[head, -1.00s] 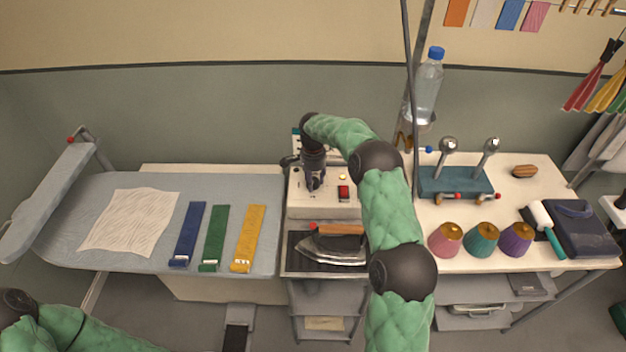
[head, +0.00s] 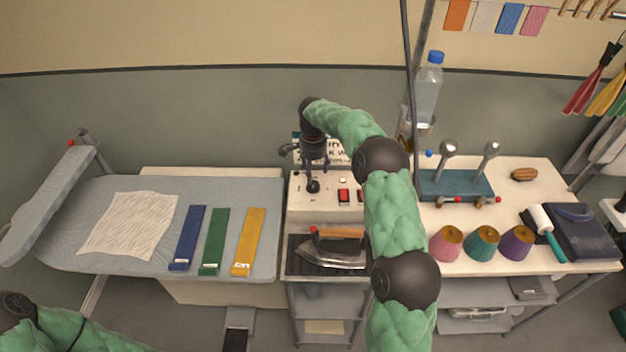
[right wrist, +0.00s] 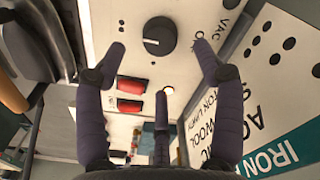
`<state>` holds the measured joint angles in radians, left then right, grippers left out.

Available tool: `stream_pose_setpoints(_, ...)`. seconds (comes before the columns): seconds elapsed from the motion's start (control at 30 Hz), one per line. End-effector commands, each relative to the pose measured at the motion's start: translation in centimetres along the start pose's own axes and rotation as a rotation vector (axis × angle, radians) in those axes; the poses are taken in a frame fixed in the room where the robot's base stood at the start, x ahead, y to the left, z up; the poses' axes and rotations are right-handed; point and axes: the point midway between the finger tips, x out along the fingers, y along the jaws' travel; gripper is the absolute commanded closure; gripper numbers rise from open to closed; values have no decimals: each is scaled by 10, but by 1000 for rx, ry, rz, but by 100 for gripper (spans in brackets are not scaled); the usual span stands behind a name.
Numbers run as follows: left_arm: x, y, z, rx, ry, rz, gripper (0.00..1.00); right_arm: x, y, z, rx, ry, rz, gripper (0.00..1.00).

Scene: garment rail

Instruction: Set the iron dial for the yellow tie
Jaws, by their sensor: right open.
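The iron dial (right wrist: 160,36) is a round black knob with a white mark pointing left in the right wrist view. In the head view the dial (head: 313,187) sits on the white control panel (head: 325,204). My right gripper (head: 314,165) is just above and behind it, open and empty. In the wrist view its dark fingers (right wrist: 160,62) are spread, with the knob beyond the tips, apart from them. The yellow tie (head: 249,240) lies on the ironing board, its end label too small to read. My left gripper is out of view.
Red switches (right wrist: 130,95) sit beside the dial. A printed sign (head: 338,152) stands behind the panel, partly hidden by my arm. The iron (head: 335,252) rests in front. Green (head: 213,242) and blue (head: 187,238) ties lie left of the yellow one.

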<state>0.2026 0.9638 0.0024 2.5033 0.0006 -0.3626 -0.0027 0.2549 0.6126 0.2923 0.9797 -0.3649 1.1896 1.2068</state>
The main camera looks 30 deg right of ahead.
Motion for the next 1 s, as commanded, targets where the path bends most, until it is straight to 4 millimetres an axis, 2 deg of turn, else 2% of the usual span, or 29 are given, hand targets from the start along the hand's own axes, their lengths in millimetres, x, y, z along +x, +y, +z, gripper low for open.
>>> stream_pose_setpoints(0.1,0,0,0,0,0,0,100,-23,-1,0,-1,1,-2,31)
stream_pose_setpoints(0.33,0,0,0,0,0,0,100,-50,0,0,-1,0,1,31)
stream_pose_setpoints(0.5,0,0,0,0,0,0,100,-55,0,0,-1,-1,2,31)
stream_pose_setpoints(1.0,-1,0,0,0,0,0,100,-56,0,0,-1,-1,2,31)
